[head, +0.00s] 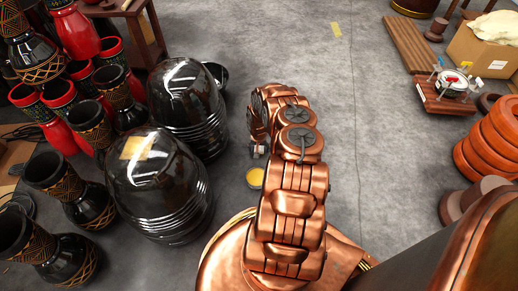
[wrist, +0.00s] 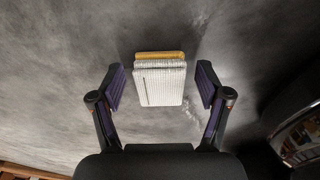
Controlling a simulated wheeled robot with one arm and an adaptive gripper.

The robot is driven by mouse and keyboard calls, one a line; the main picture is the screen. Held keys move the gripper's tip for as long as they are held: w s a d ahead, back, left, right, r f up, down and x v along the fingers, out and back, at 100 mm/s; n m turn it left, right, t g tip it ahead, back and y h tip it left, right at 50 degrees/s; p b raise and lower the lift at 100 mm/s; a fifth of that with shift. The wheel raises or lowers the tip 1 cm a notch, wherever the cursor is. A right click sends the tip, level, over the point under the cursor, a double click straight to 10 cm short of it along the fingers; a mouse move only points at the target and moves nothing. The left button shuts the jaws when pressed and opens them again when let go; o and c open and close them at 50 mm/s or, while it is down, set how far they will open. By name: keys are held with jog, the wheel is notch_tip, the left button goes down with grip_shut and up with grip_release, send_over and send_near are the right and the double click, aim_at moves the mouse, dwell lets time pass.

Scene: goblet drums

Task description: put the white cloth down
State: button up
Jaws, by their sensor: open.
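The white cloth (wrist: 160,88) shows in the wrist view as a folded, ribbed block with a tan-orange band along its far edge. My gripper (wrist: 160,76) is open, with one finger on each side of the cloth and a visible gap at both sides. Grey floor lies behind the cloth. I cannot tell whether the cloth rests on the floor or how high it is. In the head view my copper-coloured arm hides most of the gripper, and I cannot make out the cloth for sure.
Two big glossy black drum shells (head: 157,187) (head: 187,105) stand left of my arm. Goblet drums (head: 75,190) crowd the left. Orange rings (head: 490,140) and a cardboard box (head: 482,52) are at right. Middle floor (head: 365,110) is clear.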

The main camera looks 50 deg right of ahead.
jog(key=a+r+n+g+p, duration=0.15)
jog(key=a+r, duration=0.25)
jog(key=r, duration=1.1)
jog(key=a+r+n+p, duration=0.1)
jog(key=a+r+p, duration=0.2)
jog(key=r, duration=1.2)
jog(key=s+a+r+n+g, duration=0.1)
jog(key=s+a+r, duration=0.2)
jog(key=a+r, duration=0.5)
jog(key=s+a+r+n, duration=0.1)
jog(key=s+a+r, duration=0.3)
jog(key=a+r, duration=0.4)
jog(key=s+a+r+n, duration=0.2)
jog(key=s+a+r, duration=0.3)
jog(key=s, duration=0.3)
jog(key=s+a+r+n+g+y, duration=0.1)
jog(key=s+a+r+n, duration=0.1)
jog(key=s+a+r, duration=0.3)
jog(key=s+a+r+n+g, duration=0.1)
jog(key=s+a+r+n, duration=0.1)
jog(key=s+a+r, duration=0.3)
jog(key=s+a, duration=0.4)
jog(key=s, duration=0.3)
jog(key=shift+s+y, duration=0.2)
jog(key=shift+y, duration=0.1)
jog(key=shift+r+g, duration=0.15)
jog(key=shift+g, duration=0.1)
